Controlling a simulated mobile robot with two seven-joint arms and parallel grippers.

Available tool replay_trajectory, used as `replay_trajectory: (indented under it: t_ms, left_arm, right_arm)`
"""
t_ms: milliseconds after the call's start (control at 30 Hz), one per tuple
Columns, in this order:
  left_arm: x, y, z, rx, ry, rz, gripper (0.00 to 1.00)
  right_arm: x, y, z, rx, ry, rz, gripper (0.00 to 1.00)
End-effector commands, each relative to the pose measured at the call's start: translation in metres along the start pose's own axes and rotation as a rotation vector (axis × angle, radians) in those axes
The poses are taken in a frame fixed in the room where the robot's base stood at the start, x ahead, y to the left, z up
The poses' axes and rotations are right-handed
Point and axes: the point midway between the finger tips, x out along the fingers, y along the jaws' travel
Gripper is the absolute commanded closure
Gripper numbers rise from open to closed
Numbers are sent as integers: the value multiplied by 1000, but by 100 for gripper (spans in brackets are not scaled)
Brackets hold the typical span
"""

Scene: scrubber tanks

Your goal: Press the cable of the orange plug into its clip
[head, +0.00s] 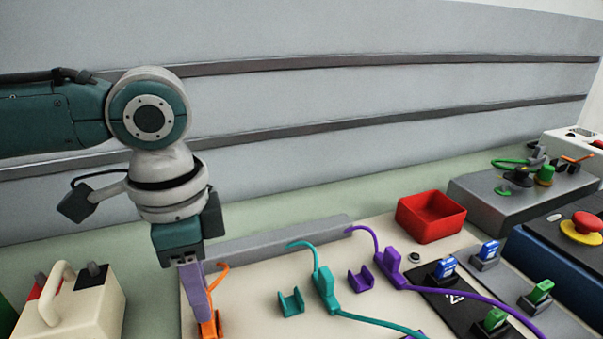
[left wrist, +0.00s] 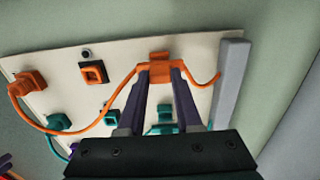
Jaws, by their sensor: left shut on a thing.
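An orange block on the orange cable is between the fingertips of my left gripper (left wrist: 161,72) in the left wrist view. My left gripper is shut on this block. The orange cable (left wrist: 108,112) runs left from it to the orange plug (left wrist: 28,84) and right towards a grey bar. An orange piece, seemingly the clip (left wrist: 160,56), shows just beyond the block; whether the cable sits in it cannot be told. In the head view the gripper (head: 206,312) points down at the board's left edge, by orange parts. My right gripper is not in view.
The teal clip (head: 291,303) and teal cable block (head: 325,287) stand right of my gripper. The purple clip (head: 361,279) and purple block (head: 390,267) are farther right. The grey bar (head: 270,241) lies along the back. A red bin (head: 431,222) stands behind; a cream handled box (head: 75,305) is left.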

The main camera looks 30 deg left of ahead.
Motion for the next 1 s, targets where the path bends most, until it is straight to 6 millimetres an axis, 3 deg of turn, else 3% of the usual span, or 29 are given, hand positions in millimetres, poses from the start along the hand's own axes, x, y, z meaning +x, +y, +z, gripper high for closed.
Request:
replay_trajectory:
  t_ms: [600,633,933,1000]
  left_arm:
    - [19,1,0,0,-1,2,100]
    - [19,1,0,1,-1,2,65]
    - [18,0,0,0,0,1,32]
    - [18,0,0,0,0,1,31]
  right_arm:
    - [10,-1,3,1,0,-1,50]
    - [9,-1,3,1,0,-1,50]
    - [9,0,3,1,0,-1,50]
    - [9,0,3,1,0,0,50]
